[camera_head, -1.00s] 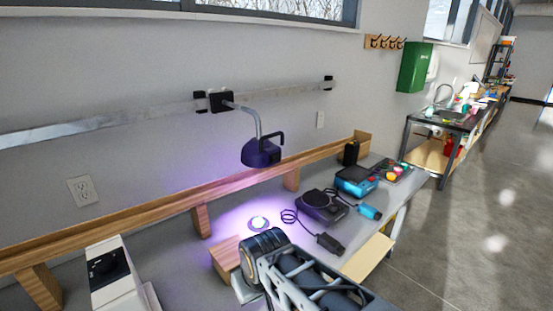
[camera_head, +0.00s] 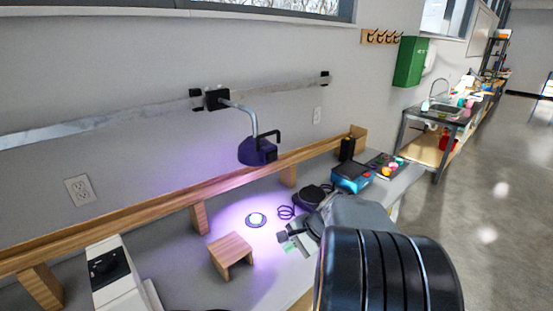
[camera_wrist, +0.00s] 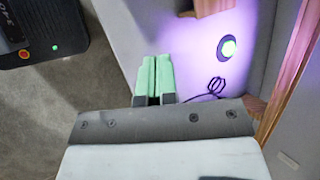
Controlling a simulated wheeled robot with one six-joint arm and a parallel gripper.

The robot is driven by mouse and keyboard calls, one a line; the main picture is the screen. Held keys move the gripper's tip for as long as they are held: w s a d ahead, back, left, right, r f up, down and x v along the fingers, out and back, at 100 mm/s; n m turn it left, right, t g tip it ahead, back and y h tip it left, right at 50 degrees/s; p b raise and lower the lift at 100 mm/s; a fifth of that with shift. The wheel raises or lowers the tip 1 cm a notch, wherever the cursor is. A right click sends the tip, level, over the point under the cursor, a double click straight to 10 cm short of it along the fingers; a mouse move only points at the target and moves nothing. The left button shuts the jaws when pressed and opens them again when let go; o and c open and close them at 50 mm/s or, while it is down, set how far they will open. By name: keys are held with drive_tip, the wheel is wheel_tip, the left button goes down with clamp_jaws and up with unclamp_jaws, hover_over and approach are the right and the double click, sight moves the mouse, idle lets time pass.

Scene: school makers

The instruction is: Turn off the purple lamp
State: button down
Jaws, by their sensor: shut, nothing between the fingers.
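The purple lamp (camera_head: 257,151) hangs from a bent metal arm on the wall rail in the head view. Its purple light falls on the grey bench, so it is lit. A small round white button with a dark rim (camera_head: 256,220) lies in the bright patch below the lamp. The button also shows at the upper right of the wrist view (camera_wrist: 229,47). My gripper (camera_head: 288,242) is over the bench, to the right of and nearer than the button, apart from it. In the wrist view its green fingers (camera_wrist: 153,76) are together and empty.
A small wooden stand (camera_head: 231,251) is left of my gripper. A black round device (camera_head: 311,196) with a cable and a blue box (camera_head: 351,177) are beyond it. A white machine (camera_head: 117,275) is at the left. A wooden ledge (camera_head: 150,212) runs along the wall.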

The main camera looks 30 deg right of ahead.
sight(271, 158)
drive_tip(key=w+d+r+m+t, duration=0.4)
drive_tip(key=d+r+m+t, duration=0.2)
drive_tip(key=r+m, duration=0.1)
drive_tip(key=w+d+r+m+t, duration=0.3)
drive_tip(key=d+r+m+t, duration=0.3)
drive_tip(key=m, duration=0.3)
drive_tip(key=shift+w+d+r+m, duration=0.3)
drive_tip(key=shift+w+r, duration=0.05)
drive_tip(key=shift+r, duration=0.1)
drive_tip(key=p+x, duration=0.3)
drive_tip(key=x, duration=0.9)
drive_tip(key=shift+w+a+r, duration=0.2)
drive_tip(key=shift+w+r, duration=0.05)
drive_tip(key=shift+w+a+p, duration=0.2)
drive_tip(key=shift+w+p, duration=0.2)
drive_tip(key=shift+w, duration=0.3)
drive_tip(key=shift+f, duration=0.1)
